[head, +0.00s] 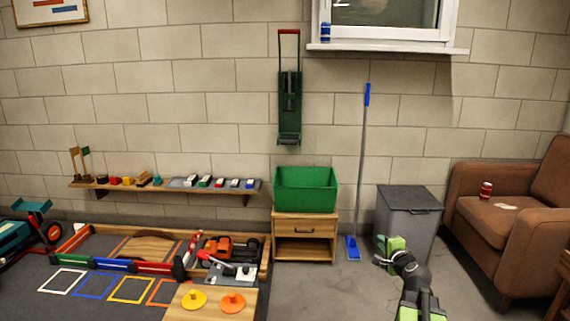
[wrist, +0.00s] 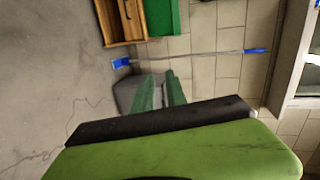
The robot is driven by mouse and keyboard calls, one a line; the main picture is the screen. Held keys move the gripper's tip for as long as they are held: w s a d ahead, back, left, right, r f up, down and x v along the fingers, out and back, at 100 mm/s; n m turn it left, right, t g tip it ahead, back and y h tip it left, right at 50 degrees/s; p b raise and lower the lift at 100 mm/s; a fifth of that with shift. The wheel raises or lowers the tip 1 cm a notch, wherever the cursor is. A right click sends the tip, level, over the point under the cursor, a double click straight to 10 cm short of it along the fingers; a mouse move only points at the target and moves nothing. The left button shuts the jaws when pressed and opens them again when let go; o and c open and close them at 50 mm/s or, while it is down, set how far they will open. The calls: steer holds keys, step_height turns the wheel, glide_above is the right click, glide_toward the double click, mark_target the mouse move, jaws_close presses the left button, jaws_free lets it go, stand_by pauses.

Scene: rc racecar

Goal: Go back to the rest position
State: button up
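My gripper (head: 380,256) is held out at the lower right in the head view, in front of the grey lidded bin (head: 420,218). In the wrist view its two green fingers (wrist: 160,78) stand a little apart, with a narrow gap and nothing between them. The bin (wrist: 126,90) shows behind the fingers there, partly hidden by them. The wrist view is turned sideways.
A green crate (head: 306,198) sits on a wooden cabinet (head: 304,250). A blue mop (head: 365,170) leans on the wall. A brown armchair (head: 490,232) holding a red can (head: 486,190) stands right. A track with an orange car (head: 218,247) lies left.

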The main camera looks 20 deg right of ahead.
steer(key=w+a+f+n+g+y+p, duration=0.1)
steer(key=w+a+f+n+g+y, duration=0.3)
steer(key=a, duration=1.1)
steer(key=w+a+n+y+p, duration=0.15)
steer(key=a+n, duration=0.35)
steer(key=a, duration=0.9)
steer(key=s+a+f+n+g+p, duration=0.1)
steer(key=s+a+f+n+g, duration=0.3)
steer(key=a, duration=0.3)
steer(key=s+a+f+n+g+p, duration=0.1)
steer(key=s+a+f+n+g, duration=0.1)
steer(key=s+a+n, duration=0.35)
steer(key=s+d+f+n+g+h, duration=0.1)
steer(key=s+d+g, duration=0.1)
steer(key=s, duration=0.3)
steer(key=s+d+f+g+h, duration=0.2)
steer(key=s+d+g, duration=0.1)
steer(key=s, duration=0.2)
step_height(320, 180, up, 38)
steer(key=p, duration=3.7)
steer(key=shift+a+t, duration=0.2)
steer(key=shift+t, duration=0.1)
steer(key=shift+w+r+y, duration=0.1)
steer(key=shift+y, duration=0.15)
